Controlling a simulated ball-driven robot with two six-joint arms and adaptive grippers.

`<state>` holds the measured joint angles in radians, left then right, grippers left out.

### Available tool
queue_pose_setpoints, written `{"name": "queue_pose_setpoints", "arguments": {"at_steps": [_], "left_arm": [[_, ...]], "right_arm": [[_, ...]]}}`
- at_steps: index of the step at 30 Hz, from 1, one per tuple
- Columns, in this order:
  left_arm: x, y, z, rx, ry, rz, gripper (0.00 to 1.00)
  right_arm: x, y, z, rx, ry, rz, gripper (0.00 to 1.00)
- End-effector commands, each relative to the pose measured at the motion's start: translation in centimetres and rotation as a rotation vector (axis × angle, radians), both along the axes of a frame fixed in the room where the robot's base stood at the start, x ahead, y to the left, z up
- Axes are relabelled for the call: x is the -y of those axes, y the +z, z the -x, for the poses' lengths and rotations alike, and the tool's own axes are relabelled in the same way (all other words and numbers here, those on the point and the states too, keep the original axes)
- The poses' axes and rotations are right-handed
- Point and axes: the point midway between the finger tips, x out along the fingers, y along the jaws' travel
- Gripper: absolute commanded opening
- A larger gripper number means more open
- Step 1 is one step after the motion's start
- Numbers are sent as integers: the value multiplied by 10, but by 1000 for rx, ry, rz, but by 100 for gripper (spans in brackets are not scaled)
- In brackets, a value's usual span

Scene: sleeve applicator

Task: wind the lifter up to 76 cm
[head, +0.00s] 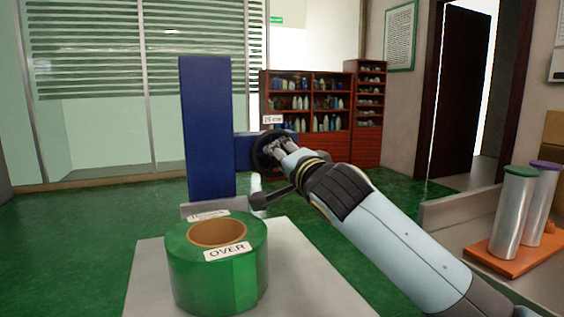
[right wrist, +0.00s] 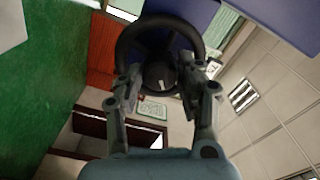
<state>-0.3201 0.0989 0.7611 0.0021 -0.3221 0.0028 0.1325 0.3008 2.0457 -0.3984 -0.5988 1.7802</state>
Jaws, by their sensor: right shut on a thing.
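The lifter has a dark blue column (head: 207,125) with a blue arm reaching right behind my gripper. A small white label (head: 272,119) with a cm reading shows above the wheel; its digits are too small to read surely. The black handwheel (head: 261,152) is partly hidden by my gripper. In the right wrist view the wheel's rim (right wrist: 126,42) is in front of my fingers, with a dark hub between them. My right gripper (head: 281,150) is at the wheel and shut on it; its fingers also show in the right wrist view (right wrist: 168,85). My left gripper is out of view.
A green roll (head: 183,268) marked OVER, with a brown core, stands on a grey platform (head: 145,260) in front of the column. At right, two silver cylinders (head: 511,220) with green and purple tops stand on an orange board (head: 490,259). Shelves with bottles (head: 305,77) are behind.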

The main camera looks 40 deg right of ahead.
Motion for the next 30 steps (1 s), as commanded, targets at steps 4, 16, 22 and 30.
{"name": "queue_pose_setpoints", "arguments": {"at_steps": [4, 16, 22, 30], "left_arm": [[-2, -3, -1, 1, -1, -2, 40], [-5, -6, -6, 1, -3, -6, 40], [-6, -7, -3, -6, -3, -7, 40], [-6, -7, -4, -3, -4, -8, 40]], "right_arm": [[0, -6, 1, 22, -1, -138, 4], [0, -5, 1, 101, -3, -461, 4], [0, -5, 1, 126, -3, -566, 4], [0, -4, 1, 142, -4, -634, 4]]}}
